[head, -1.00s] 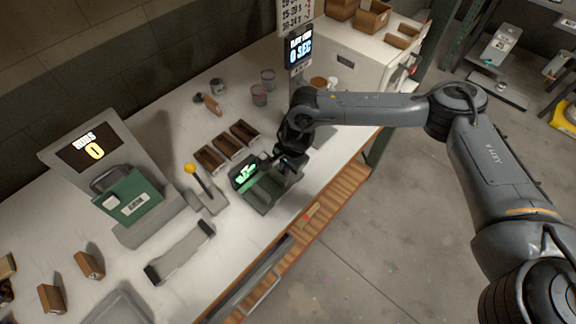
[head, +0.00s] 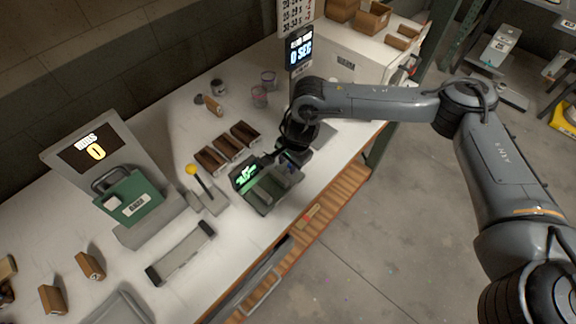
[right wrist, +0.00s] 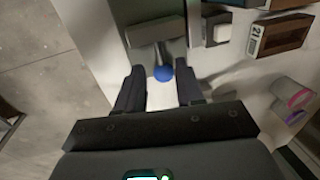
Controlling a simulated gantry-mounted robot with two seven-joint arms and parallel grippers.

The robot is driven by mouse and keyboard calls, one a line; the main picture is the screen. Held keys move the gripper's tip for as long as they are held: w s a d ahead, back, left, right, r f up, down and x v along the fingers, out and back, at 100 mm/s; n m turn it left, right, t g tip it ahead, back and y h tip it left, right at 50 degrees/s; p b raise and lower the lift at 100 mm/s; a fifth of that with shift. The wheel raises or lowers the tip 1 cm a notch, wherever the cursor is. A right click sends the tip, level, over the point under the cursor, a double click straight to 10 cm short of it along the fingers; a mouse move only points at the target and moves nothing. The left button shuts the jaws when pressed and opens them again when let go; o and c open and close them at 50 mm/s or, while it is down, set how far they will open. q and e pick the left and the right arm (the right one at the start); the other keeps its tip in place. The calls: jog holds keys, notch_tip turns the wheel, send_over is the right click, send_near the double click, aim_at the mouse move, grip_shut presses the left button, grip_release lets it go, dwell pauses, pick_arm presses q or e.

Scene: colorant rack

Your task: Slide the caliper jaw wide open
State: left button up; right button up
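The caliper station (head: 262,203) is a dark green-grey block near the table's front edge, with a lit green display (head: 246,176) on its left end. My left gripper is not in view.
Wooden trays (head: 228,147) stand behind the station. A yellow-knobbed lever (head: 192,171) is to its left, beside a green scale-like unit (head: 130,197). Cups (head: 260,97) and a timer screen (head: 299,48) are farther back. The table's front edge is close by.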

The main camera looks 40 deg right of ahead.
notch_tip(320, 180, up, 7)
jog(key=s, duration=0.1)
jog(key=shift+s+d, duration=0.15)
jog(key=shift+s, duration=0.1)
jog(key=shift+r, duration=0.1)
